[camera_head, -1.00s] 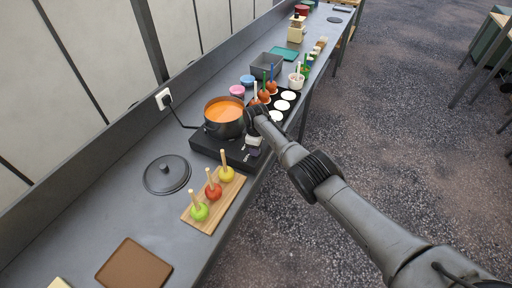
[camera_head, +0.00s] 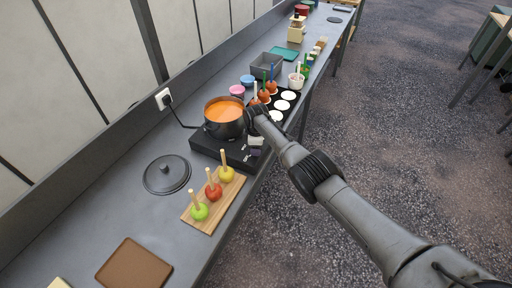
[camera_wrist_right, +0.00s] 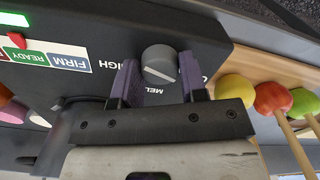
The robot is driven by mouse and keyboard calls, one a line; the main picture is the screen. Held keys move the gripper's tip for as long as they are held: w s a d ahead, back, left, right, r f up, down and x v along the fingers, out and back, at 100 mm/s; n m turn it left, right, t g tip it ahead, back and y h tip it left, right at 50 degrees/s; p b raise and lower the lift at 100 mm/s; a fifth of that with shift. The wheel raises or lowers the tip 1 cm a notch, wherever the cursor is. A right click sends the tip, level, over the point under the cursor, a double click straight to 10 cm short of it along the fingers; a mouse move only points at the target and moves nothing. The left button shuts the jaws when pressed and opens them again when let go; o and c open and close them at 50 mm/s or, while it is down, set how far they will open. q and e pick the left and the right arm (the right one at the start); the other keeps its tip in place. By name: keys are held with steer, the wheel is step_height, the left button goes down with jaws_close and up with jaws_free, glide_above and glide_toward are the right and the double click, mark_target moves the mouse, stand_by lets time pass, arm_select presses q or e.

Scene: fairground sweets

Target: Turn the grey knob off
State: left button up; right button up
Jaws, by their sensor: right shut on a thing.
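The grey knob (camera_wrist_right: 159,60) is a round dial with a pale line across its face, set in the black front panel of the hob (camera_wrist_right: 90,20). The line runs diagonally in the right wrist view. My right gripper (camera_wrist_right: 160,80) has its two purple-grey fingers on either side of the knob and is shut on it. In the head view the right gripper (camera_head: 254,152) is at the front of the hob (camera_head: 208,145), and the knob is hidden there. Printed words such as MEL and HIGH surround the knob, partly covered by the fingers. My left gripper is not in view.
A pot of orange liquid (camera_head: 224,110) stands on the hob. A wooden board (camera_head: 208,221) with three stick apples lies close in front. A black lid (camera_head: 166,174) and a brown mat (camera_head: 134,266) lie on the counter. A plugged cable runs to the wall.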

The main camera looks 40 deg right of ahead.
steer(key=o, duration=0.9)
steer(key=shift+r, duration=0.1)
steer(key=shift+r, duration=0.3)
steer(key=shift+r+p, duration=1.7)
steer(key=shift+r, duration=4.85)
steer(key=shift+m, duration=0.3)
